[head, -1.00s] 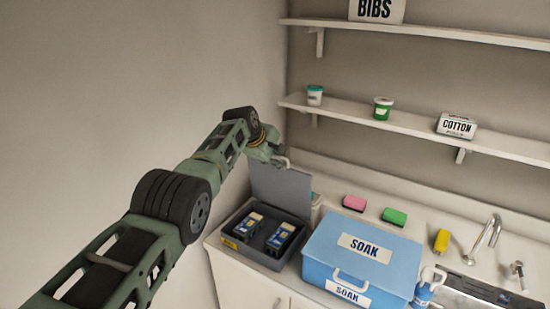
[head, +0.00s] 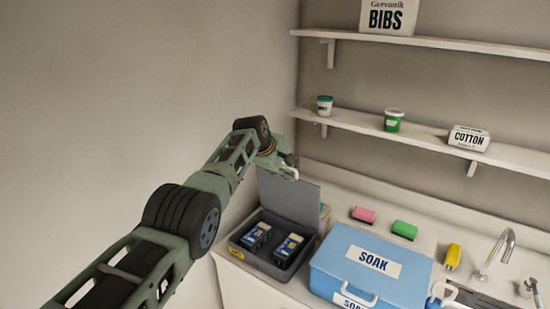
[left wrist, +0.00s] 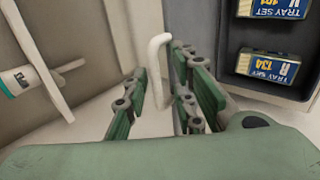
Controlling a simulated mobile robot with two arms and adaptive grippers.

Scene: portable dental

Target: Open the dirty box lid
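The grey box, which I take to be the dirty box (head: 243,255), stands on the counter with its lid (head: 292,199) raised nearly upright at the back. Two blue-and-yellow labelled tray sets (head: 256,236) lie inside; they also show in the left wrist view (left wrist: 268,68). My left gripper (head: 284,163) is at the top edge of the raised lid. In the left wrist view a white handle (left wrist: 155,62) shows in the gap between the fingers of the left gripper (left wrist: 160,85), which stand apart. Contact with the handle cannot be told. My right gripper is not in view.
A blue SOAK box (head: 335,250) stands close to the right of the grey box. Pink (head: 364,214) and green (head: 404,230) sponges lie behind it, with a yellow one (head: 453,255) near the tap (head: 497,252). Shelves (head: 420,140) hang above the counter; a wall is left.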

